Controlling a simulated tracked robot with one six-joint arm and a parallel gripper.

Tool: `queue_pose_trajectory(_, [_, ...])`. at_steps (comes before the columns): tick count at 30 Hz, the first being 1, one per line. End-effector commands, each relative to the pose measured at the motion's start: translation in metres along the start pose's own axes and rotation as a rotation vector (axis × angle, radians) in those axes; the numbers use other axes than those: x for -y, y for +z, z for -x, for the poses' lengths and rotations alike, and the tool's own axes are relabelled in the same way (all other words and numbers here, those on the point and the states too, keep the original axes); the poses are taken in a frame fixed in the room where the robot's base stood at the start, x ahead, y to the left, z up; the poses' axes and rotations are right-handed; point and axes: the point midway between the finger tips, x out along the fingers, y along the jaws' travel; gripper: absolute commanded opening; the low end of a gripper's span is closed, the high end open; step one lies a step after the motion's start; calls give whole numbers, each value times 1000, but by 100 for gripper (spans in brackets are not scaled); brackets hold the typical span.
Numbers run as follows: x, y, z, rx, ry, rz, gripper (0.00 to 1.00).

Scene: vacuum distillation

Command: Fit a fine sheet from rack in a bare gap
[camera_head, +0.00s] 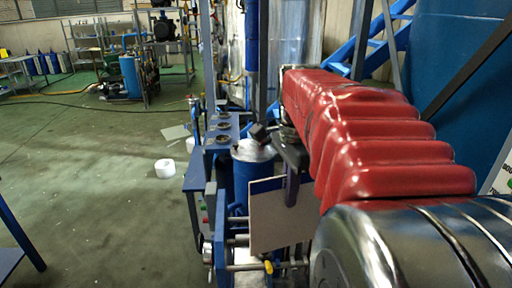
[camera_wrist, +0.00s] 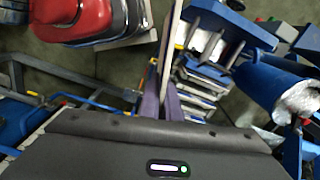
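In the head view, a flat pale beige sheet (camera_head: 270,222) hangs upright below my gripper (camera_head: 291,185). In the wrist view, my gripper (camera_wrist: 162,100) has its two purple fingers closed on this sheet (camera_wrist: 168,45), seen nearly edge-on. A frame with several white and blue slats (camera_wrist: 203,82) lies just right of the fingers in the wrist view; I cannot tell which of its gaps are bare. In the head view, metal bars (camera_head: 243,267) show beside and below the sheet, which hides part of what is behind it.
A blue cylinder with a silvery top (camera_head: 253,152) stands close behind the sheet; it also shows in the wrist view (camera_wrist: 268,85). A blue bench with round holes (camera_head: 218,128) stands farther back. A white roll (camera_head: 165,168) lies on the open green floor at left.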

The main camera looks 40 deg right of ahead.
Motion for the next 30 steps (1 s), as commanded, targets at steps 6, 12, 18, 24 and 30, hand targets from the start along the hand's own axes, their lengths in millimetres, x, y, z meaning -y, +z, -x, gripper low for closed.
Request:
queue_pose_trajectory(6, [8,-2,0,0,1,41,0])
queue_pose_trajectory(12, [33,-24,0,1,2,184,0])
queue_pose_trajectory(18, [68,-58,-3,1,2,403,0])
queue_pose_trajectory(24, [100,-96,-11,1,2,625,0])
queue_pose_trajectory(30, [128,-135,-25,2,2,848,0])
